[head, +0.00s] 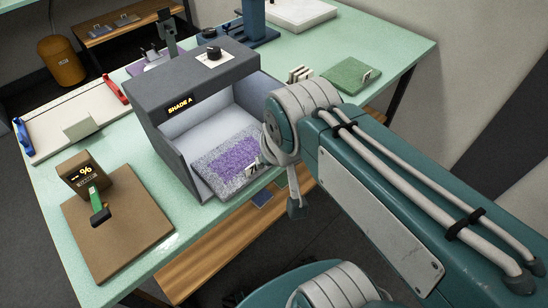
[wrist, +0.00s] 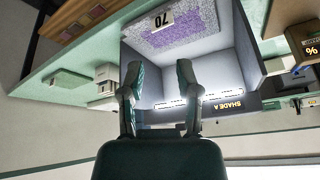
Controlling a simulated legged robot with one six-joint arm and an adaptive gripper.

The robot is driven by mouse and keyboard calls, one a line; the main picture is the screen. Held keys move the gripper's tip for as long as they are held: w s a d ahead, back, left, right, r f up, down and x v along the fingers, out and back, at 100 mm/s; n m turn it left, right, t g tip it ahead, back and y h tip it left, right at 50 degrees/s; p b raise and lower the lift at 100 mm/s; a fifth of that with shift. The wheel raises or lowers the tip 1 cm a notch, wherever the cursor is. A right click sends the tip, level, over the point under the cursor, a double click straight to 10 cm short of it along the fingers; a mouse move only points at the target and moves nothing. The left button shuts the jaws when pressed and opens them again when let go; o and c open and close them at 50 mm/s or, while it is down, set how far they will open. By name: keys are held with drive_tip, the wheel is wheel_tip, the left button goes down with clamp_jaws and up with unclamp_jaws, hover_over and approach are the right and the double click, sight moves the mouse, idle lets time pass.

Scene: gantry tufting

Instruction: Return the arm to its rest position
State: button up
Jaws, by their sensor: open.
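My arm reaches in from the right in the head view, bent in front of the light booth. My gripper (wrist: 157,82) is open and empty in the wrist view, its two fingers apart and pointing towards the booth. In the head view the arm hides most of it, and only a finger shows below the wrist. The grey light booth (head: 188,75) marked SHADE A stands on the pale green table. A purple and grey carpet sample (head: 226,158) with a number tag lies on its floor; the tag reads 70 in the wrist view (wrist: 178,28).
A green sample (head: 350,75) and small upright cards (head: 299,74) stand right of the booth. A brown board (head: 118,222) with a display lies at front left, a white tray (head: 70,115) behind it. A wooden shelf (head: 232,245) runs below the table edge (head: 185,232).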

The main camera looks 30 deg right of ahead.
drive_tip(key=shift+s+n+t, duration=0.3)
drive_tip(key=shift+s+n, duration=0.4)
drive_tip(key=shift+n, duration=0.2)
